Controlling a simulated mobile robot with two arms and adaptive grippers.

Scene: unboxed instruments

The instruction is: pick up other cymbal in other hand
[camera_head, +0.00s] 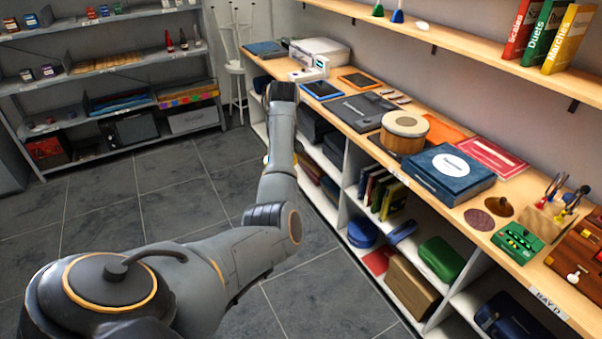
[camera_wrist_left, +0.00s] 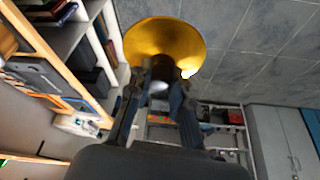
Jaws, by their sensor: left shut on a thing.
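A gold cymbal (camera_wrist_left: 165,42) fills the top of the left wrist view, with its round face toward the camera. My left gripper (camera_wrist_left: 160,78) is shut on it by its centre. In the head view the left arm reaches up toward the shelf unit; its gripper and the held cymbal are mostly hidden behind the arm. My right gripper is not in view.
The wooden counter (camera_head: 433,185) is crowded. A blue box (camera_head: 448,175) lies behind the cymbal, a green box (camera_head: 517,242) in front, and a wooden block with upright handled tools (camera_head: 545,222) to the right. A shelf (camera_head: 480,52) overhangs. The tiled floor (camera_head: 130,215) is clear.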

